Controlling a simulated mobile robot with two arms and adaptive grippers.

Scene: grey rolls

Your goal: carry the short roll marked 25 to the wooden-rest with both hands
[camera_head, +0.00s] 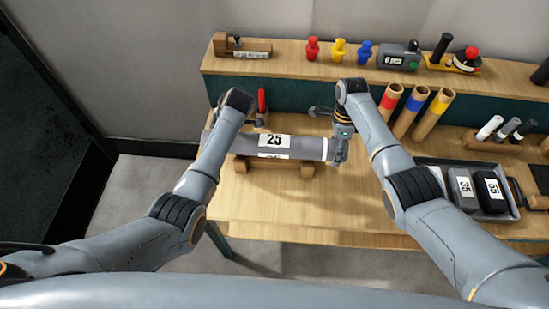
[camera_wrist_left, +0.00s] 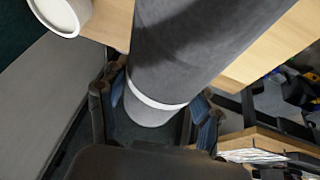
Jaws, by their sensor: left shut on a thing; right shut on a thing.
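The short grey roll marked 25 (camera_head: 312,148) lies level, left to right, with its white label facing up. The wooden-rest (camera_head: 272,168) shows just below and in front of it on the table; I cannot tell whether the roll touches it. My right gripper (camera_head: 339,150) is shut on the roll's right end. My left gripper is at the roll's left end, mostly hidden behind my wrist in the head view. In the left wrist view, the left gripper (camera_wrist_left: 157,108) has its fingers on both sides of the roll (camera_wrist_left: 195,45), shut on it near its end.
A red-handled item (camera_head: 262,101) stands behind the roll. Cardboard tubes (camera_head: 408,112) with coloured bands stand behind my right arm. A tray (camera_head: 467,207) with dark blocks is at the right. A raised shelf (camera_head: 290,66) runs along the back. The table's front middle (camera_head: 320,212) is clear.

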